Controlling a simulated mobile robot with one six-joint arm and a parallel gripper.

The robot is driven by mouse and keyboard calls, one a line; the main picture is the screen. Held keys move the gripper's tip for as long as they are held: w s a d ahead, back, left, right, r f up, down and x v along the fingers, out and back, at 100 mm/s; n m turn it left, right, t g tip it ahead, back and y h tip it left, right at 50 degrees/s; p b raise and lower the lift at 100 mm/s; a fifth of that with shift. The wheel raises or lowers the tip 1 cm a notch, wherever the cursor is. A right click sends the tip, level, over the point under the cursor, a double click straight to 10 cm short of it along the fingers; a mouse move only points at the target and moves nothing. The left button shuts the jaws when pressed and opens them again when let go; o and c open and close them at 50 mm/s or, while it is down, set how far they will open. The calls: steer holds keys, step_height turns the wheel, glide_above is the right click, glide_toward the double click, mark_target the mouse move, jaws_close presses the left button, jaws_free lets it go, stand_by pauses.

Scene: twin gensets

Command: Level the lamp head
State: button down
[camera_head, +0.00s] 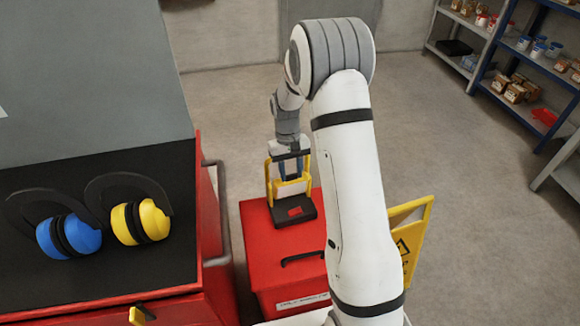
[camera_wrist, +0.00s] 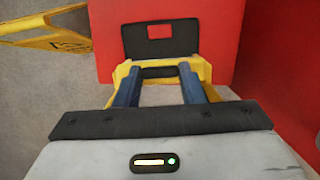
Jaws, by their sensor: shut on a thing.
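A work lamp with a yellow frame and a black base (camera_head: 293,212) stands on a red chest. The base, with a red patch in its middle, also shows at the top of the wrist view (camera_wrist: 185,41). The lamp head (camera_wrist: 160,72) sits inside the yellow frame (camera_wrist: 205,70); in the head view my gripper mostly hides it, so its tilt is hard to judge. My gripper (camera_head: 291,170) reaches down from above. Its two blue fingers (camera_wrist: 158,78) are shut on the lamp head, one on each side.
The red chest (camera_head: 262,255) has a black handle. A red cabinet (camera_head: 210,215) stands close at left, with blue earmuffs (camera_head: 68,236) and yellow earmuffs (camera_head: 140,222) on its black top. A yellow floor sign (camera_head: 408,240) stands right of the chest. Shelves (camera_head: 530,60) are far right.

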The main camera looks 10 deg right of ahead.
steer(key=shift+w+a+g, duration=0.1)
steer(key=shift+w+g, duration=0.1)
steer(key=shift+g, duration=0.1)
steer(key=c, duration=0.9)
jaws_free()
steer(key=shift+r, duration=0.15)
steer(key=v, duration=0.7)
steer(key=shift+w+r+p, duration=0.15)
steer(key=shift+r+p, duration=0.15)
steer(key=shift+p, duration=0.05)
